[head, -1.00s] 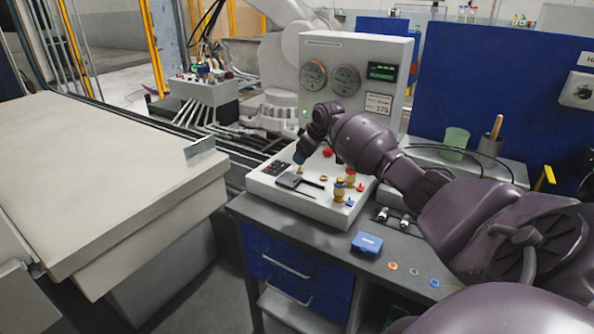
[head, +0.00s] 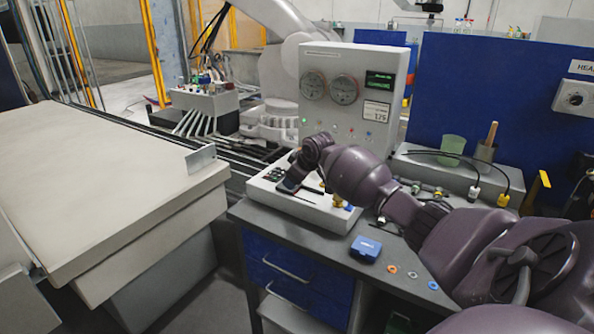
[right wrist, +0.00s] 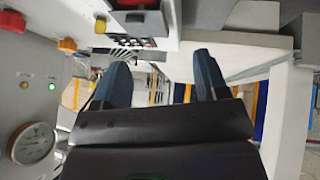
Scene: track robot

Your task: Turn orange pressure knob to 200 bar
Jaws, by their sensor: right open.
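My right gripper (head: 289,185) is over the left part of the white control box (head: 283,206) on the bench; in the right wrist view its two blue fingers (right wrist: 160,78) are apart with nothing between them. An orange-yellow knob (right wrist: 67,45) is at upper left in that view, outside the fingers, beside a red knob (right wrist: 12,20). I cannot tell whether it is the pressure knob. In the head view, yellow fittings (head: 338,201) show partly behind my arm. My left gripper is not in view.
A blue box (head: 366,249) and small rings (head: 412,275) lie on the dark bench top (head: 300,233). A green cup (head: 452,148) stands on a grey unit behind my arm. A wide pale table (head: 90,170) is at left, across a gap.

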